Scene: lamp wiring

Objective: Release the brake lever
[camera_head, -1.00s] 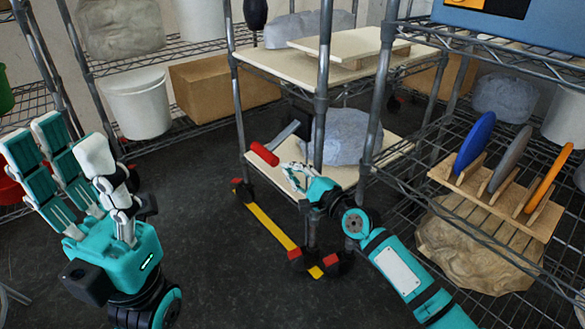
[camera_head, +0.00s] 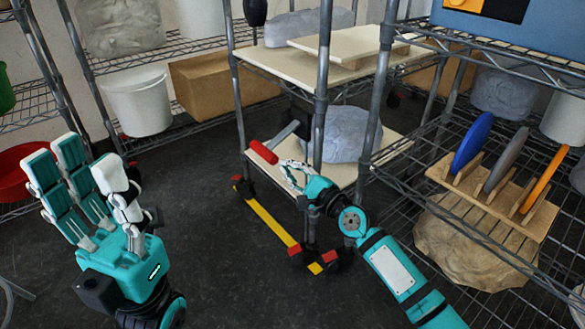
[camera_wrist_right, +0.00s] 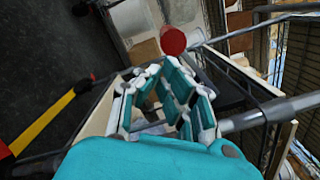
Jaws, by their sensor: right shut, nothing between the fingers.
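The brake lever has a red grip (camera_head: 263,152) on a grey metal arm (camera_head: 285,131). It sticks out from the cart (camera_head: 241,161) over its lower shelf. My right gripper (camera_head: 286,169) is shut and empty, just below and to the right of the red grip. In the right wrist view the red grip (camera_wrist_right: 173,41) shows end-on just beyond the curled fingers (camera_wrist_right: 163,70); I cannot tell whether they touch. My left gripper (camera_head: 75,180) is raised at the left with its fingers spread, open and empty, far from the lever.
A grey rock (camera_head: 347,134) lies on the cart's lower shelf. A yellow and red bar (camera_head: 268,227) runs along the cart's base near the floor. A wire rack at right holds coloured discs (camera_head: 474,143) on a wooden stand. The dark floor (camera_head: 215,270) between my arms is clear.

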